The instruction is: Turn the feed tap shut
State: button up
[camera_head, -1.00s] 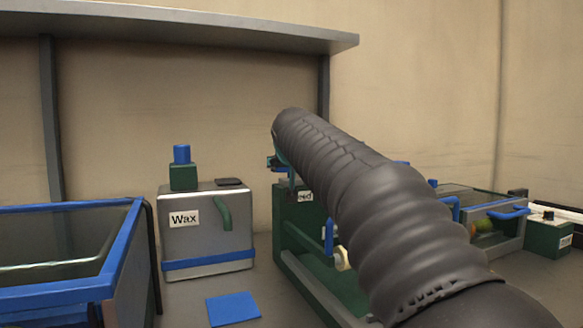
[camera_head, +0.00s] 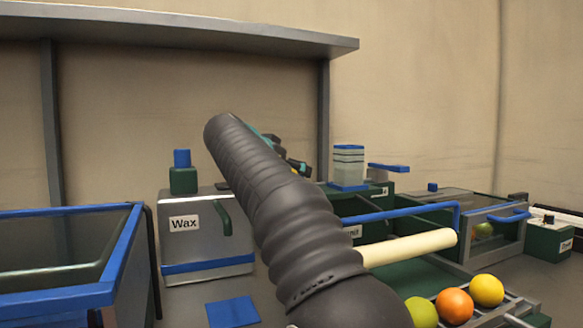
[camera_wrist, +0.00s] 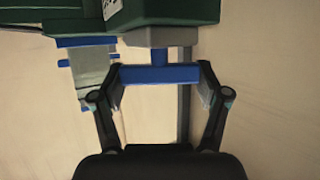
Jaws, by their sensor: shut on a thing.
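In the wrist view, a blue crossbar (camera_wrist: 178,75) on a short blue stem, which I take to be the feed tap's handle, lies between the fingertips of my gripper (camera_wrist: 161,82). One finger touches each end of the bar, so the gripper is shut on it. The stem meets a grey block (camera_wrist: 158,36) on a dark green box (camera_wrist: 170,12), whose label is only partly readable. In the head view, my gripper (camera_head: 299,166) shows beyond the dark arm sleeve. The held handle is hidden there.
A striped column (camera_head: 348,165) and another blue bar (camera_head: 388,167) stand right of my gripper. The Wax box (camera_head: 183,259) is left of my arm. A pale roller (camera_head: 408,248) and several fruits, including an orange (camera_head: 455,305), lie lower right. A shelf (camera_head: 180,30) hangs above.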

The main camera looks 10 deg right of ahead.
jog(key=shift+f, duration=0.15)
dwell(0.4)
jog(key=o, duration=1.2)
jog(key=shift+c, duration=0.2)
jog(key=v, duration=1.2)
jog(key=shift+w+a, duration=0.15)
jog(key=shift+w, duration=0.05)
